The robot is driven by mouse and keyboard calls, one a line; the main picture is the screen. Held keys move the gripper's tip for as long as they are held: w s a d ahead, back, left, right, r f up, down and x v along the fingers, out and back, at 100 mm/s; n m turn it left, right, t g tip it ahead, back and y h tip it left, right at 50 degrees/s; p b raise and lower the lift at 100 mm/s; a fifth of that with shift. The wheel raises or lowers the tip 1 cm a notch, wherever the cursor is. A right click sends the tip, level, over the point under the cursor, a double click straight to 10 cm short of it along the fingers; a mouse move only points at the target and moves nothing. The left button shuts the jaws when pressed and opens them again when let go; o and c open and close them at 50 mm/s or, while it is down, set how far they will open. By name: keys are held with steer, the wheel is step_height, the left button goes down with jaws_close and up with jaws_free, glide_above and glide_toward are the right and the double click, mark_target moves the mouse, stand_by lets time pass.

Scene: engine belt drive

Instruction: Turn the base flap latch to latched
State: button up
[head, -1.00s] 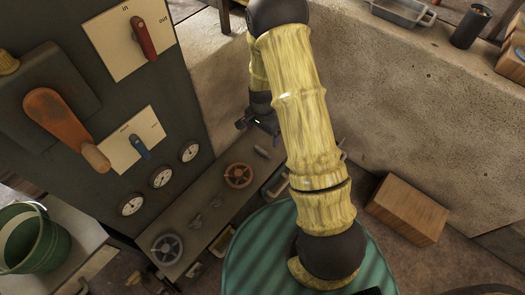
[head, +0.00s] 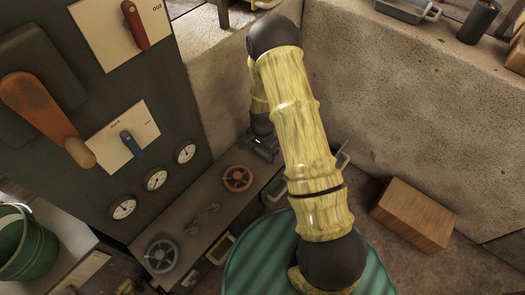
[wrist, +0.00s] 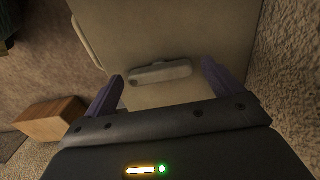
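In the wrist view, a pale grey elongated latch handle (wrist: 160,73) lies roughly crosswise on a flat grey panel (wrist: 165,30). My gripper (wrist: 161,72) is open, with one dark purple finger on each side of the handle's ends. The handle shows between the fingertips; I cannot tell whether they touch it. In the head view, my gripper (head: 264,150) is low at the far end of the base unit (head: 205,215), near the concrete wall. The latch is hidden there behind my gripper and arm.
The base unit carries a red handwheel (head: 237,178), a grey handwheel (head: 160,255) and small levers between them. The concrete wall (head: 390,110) and a wooden box (head: 413,214) are right.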

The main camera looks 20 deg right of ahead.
steer(key=c, duration=0.8)
steer(key=shift+r+n+p, duration=0.1)
steer(key=shift+n+p, duration=0.3)
steer(key=shift+p, duration=0.15)
steer(key=n+p, duration=0.2)
steer(key=shift+r+n+p, duration=0.15)
steer(key=shift+n+p, duration=0.15)
steer(key=shift+p, duration=0.1)
steer(key=n+p, duration=0.4)
steer(key=n, duration=0.1)
steer(key=n+p, duration=0.3)
steer(key=n, duration=0.1)
steer(key=shift+n, duration=0.4)
steer(key=n+p, duration=0.1)
steer(key=n, duration=0.1)
steer(key=n+p, duration=0.1)
steer(key=n, duration=0.1)
steer(key=shift+f+n, duration=0.2)
steer(key=shift+n, duration=0.2)
steer(key=o, duration=1)
steer(key=shift+c, duration=0.2)
